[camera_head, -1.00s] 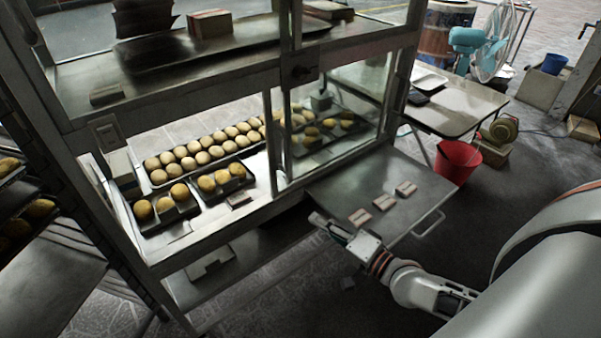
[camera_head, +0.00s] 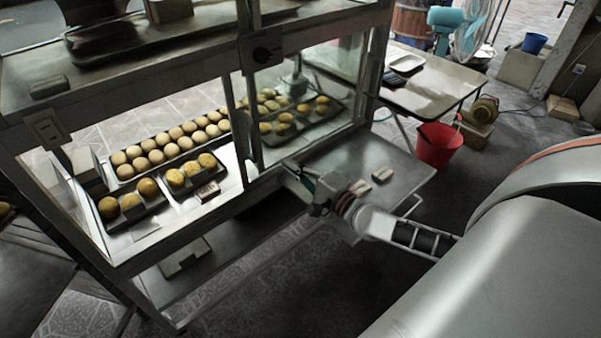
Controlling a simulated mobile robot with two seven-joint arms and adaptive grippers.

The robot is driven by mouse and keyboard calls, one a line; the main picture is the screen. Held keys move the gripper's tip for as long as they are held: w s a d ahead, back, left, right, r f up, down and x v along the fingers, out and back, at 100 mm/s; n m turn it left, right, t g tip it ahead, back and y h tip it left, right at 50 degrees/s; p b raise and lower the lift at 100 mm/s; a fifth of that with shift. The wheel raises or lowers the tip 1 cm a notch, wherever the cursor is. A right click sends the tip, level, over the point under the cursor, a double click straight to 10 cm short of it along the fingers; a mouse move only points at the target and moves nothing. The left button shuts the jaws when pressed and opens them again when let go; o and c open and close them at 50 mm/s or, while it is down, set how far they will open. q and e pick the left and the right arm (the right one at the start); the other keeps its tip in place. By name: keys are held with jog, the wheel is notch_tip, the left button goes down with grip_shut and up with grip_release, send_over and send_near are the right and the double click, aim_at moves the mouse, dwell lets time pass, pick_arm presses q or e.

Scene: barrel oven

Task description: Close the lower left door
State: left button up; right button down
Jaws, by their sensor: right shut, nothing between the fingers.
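The cabinet's lower left section (camera_head: 62,195) stands open at the front, with no glass across it. A metal-framed glass door panel (camera_head: 330,75) stands to the right of this opening; its upright left frame (camera_head: 250,125) borders the opening. My right gripper (camera_head: 289,166) is shut and empty. Its fingertips are close to the bottom edge of the glass panel, a little right of the upright frame; I cannot tell whether they touch it. My left gripper is not in view.
Trays of buns (camera_head: 165,150) fill the open section. A red bucket (camera_head: 438,148) and a table (camera_head: 430,95) stand behind at the right. The floor in front is clear.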

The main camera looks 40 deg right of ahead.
pick_arm(q)
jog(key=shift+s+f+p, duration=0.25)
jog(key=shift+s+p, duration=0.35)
jog(key=shift+p, duration=0.2)
pick_arm(e)
jog(key=w+a, duration=0.4)
jog(key=shift+w+a+r, duration=0.2)
jog(key=shift+a+r, duration=0.05)
jog(key=shift+a, duration=0.05)
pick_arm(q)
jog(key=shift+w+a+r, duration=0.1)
